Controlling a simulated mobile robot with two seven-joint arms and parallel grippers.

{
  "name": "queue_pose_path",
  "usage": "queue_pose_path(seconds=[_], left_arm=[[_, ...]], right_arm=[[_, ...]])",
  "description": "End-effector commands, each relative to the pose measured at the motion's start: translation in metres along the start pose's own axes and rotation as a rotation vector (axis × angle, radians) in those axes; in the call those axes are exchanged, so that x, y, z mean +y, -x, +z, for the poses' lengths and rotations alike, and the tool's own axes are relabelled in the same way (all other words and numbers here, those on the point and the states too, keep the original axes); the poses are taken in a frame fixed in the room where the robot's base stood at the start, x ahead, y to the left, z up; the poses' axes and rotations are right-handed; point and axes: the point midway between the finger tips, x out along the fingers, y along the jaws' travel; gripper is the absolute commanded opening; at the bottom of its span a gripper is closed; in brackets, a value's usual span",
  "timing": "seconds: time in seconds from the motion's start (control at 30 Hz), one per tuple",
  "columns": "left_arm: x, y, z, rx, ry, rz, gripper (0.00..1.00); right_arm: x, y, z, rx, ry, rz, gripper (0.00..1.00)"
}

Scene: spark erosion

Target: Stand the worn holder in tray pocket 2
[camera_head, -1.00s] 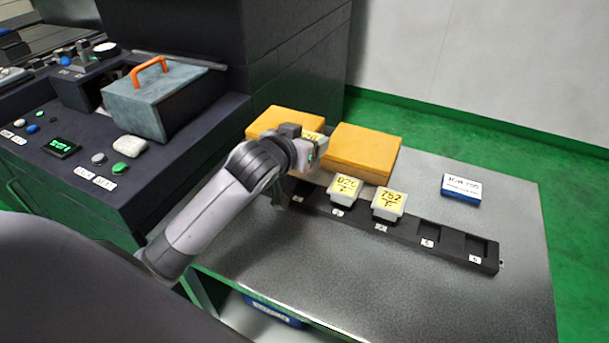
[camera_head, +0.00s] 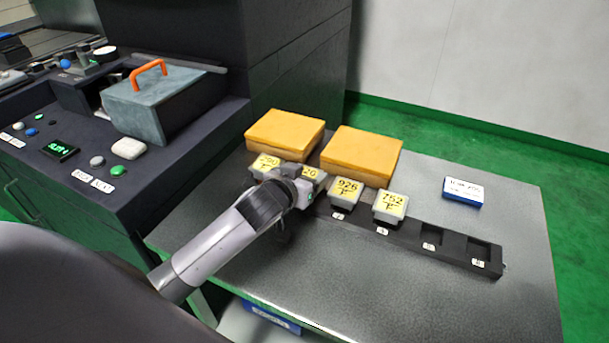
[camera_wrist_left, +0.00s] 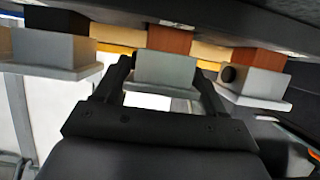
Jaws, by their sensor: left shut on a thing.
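My left gripper (camera_head: 303,186) is shut on a grey holder with a yellow label (camera_head: 310,172), partly hidden by my gripper. I take it as the worn holder; wear cannot be told here. It is upright at the second pocket of the black tray (camera_head: 408,239), between the leftmost holder and the 926 holder. In the left wrist view, which is upside down, the held holder (camera_wrist_left: 165,72) is between the fingers. Its brown block reaches the dark tray edge; whether it rests fully in the pocket I cannot tell. My right gripper is not in view.
The leftmost holder (camera_head: 265,162), the 926 holder (camera_head: 346,190) and the 752 holder (camera_head: 391,204) stand in the tray. The two rightmost pockets are empty. Two orange boxes (camera_head: 284,128) (camera_head: 362,150) stand close behind. A small blue-white box (camera_head: 463,190) lies at right.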

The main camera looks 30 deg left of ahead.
Motion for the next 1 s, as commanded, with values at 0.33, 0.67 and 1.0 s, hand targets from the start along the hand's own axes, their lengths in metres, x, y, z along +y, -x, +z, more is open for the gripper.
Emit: queue_pose_path(seconds=[0.33,0.67,1.0], left_arm=[[0.0,-0.001,0.002,0.0,0.0,0.0,0.96],[0.0,0.011,0.0,-0.002,0.0,0.0,0.96],[0.0,0.064,-0.001,0.0,0.0,0.0,0.96]], right_arm=[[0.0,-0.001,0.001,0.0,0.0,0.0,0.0],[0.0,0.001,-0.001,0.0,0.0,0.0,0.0],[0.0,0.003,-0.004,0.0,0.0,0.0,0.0]])
